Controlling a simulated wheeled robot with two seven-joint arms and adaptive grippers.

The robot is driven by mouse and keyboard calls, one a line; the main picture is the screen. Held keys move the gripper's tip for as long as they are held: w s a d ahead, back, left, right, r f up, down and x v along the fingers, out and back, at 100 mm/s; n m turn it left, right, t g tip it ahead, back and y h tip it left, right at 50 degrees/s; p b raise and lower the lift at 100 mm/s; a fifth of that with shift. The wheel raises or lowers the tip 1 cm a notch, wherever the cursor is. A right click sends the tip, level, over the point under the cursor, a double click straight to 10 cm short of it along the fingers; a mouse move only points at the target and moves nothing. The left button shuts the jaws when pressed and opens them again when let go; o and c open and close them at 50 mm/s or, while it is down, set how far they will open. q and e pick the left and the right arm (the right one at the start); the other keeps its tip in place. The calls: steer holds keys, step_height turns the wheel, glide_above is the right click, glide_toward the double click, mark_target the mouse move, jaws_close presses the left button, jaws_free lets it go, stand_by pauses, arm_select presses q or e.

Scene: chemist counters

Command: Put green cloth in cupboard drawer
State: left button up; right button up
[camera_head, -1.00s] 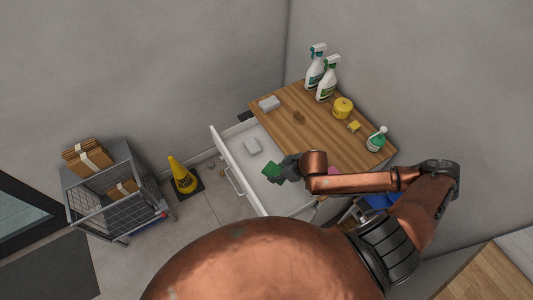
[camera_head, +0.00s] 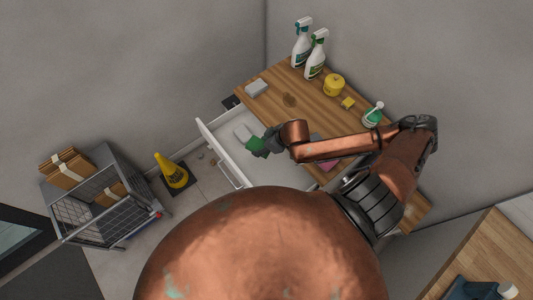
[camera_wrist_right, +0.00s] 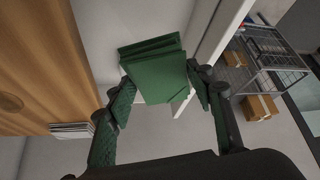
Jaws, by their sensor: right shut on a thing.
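The green cloth (camera_head: 254,143) is a small folded stack held in my right gripper (camera_head: 260,147), over the open white drawer (camera_head: 273,176) of the wooden-topped cupboard. In the right wrist view the folded green cloth (camera_wrist_right: 158,72) sits between the two fingertips of my right gripper (camera_wrist_right: 165,95), with the drawer's pale inside and front wall beyond it. I cannot tell how far the cloth is above the drawer floor. My left gripper is not in view.
The cupboard top (camera_head: 290,101) carries spray bottles (camera_head: 316,55), a yellow tub (camera_head: 334,85), a yellow sponge (camera_head: 348,103), a green-white bottle (camera_head: 372,115) and a grey block (camera_head: 257,87). A wire cart (camera_head: 105,205) and a yellow cone (camera_head: 171,170) stand left on the floor.

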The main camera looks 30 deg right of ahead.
steer(key=b, duration=0.7)
glide_above(259, 164)
steer(key=s, duration=0.2)
step_height(259, 164, down, 9)
steer(key=f, duration=0.3)
steer(key=f+b, duration=0.1)
steer(key=f, duration=0.5)
steer(key=shift+w+d+f+b, duration=0.1)
steer(key=shift+d+f+b, duration=0.2)
steer(key=shift+f+b, duration=0.1)
steer(key=shift+r, duration=0.1)
steer(key=o, duration=1)
steer(key=p+v, duration=0.2)
steer(key=v, duration=1)
steer(key=shift+w, duration=0.1)
